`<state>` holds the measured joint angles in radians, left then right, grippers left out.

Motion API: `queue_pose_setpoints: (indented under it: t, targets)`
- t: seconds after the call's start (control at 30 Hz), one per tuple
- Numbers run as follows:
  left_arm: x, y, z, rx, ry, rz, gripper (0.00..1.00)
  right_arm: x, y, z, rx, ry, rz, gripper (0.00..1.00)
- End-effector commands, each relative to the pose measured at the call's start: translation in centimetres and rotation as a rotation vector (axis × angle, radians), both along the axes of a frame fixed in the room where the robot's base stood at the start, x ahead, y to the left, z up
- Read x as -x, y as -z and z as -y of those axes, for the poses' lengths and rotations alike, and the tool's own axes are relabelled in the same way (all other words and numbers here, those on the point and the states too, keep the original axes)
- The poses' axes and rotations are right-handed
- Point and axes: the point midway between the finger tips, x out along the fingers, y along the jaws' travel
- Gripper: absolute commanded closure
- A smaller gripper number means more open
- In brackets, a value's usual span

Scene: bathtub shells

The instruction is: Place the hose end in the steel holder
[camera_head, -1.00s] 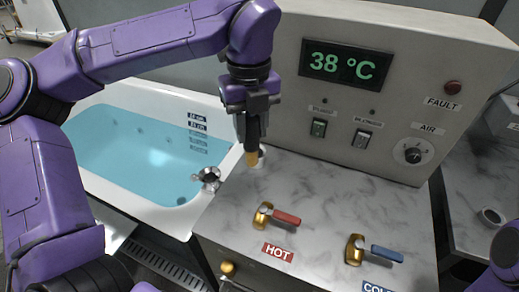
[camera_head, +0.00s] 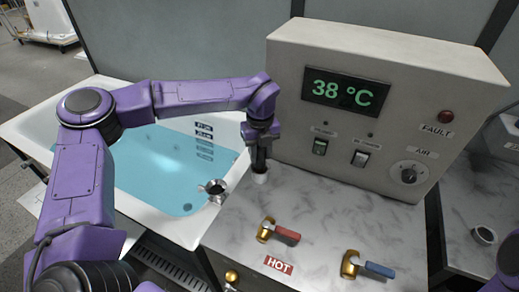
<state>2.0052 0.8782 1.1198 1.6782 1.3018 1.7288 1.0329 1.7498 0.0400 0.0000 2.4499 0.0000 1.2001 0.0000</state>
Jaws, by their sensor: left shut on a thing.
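My left gripper (camera_head: 261,150) is shut on the dark hose end (camera_head: 260,164), which points down, close to upright. Directly below it, a short pale cup-like holder (camera_head: 260,178) stands on the marble counter near the tub edge. The hose end's brass tip is out of sight, seemingly inside the holder's mouth; how deep it sits cannot be told. My right gripper is not in view; only a bit of purple arm shows at the right edge.
The bathtub (camera_head: 225,172) of blue water lies left, with a chrome fitting (camera_head: 214,188) on its rim. A control box (camera_head: 290,110) reading 38 °C stands behind the holder. Red hot lever (camera_head: 287,236) and blue cold lever (camera_head: 378,269) are in front. The counter between is clear.

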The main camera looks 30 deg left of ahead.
Motion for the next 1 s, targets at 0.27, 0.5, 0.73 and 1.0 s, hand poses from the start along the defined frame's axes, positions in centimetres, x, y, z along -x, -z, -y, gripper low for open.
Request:
queue_pose_setpoints:
  t: [0.27, 0.5, 0.73, 1.0]
  targets:
    - [0.0, 0.3, 0.0, 0.000, 0.000, 0.000, 0.62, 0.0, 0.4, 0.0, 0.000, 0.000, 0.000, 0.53]
    - [0.0, 0.2, 0.0, 0.000, 0.000, 0.000, 0.40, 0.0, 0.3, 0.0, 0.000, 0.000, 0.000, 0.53]
    - [-0.1, -0.9, 0.0, -0.001, -0.002, 0.003, 0.40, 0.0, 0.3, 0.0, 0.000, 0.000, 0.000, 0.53]
    - [-0.1, -7.6, 0.0, -0.002, -0.001, 0.007, 0.40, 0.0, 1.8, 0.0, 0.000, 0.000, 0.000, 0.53]
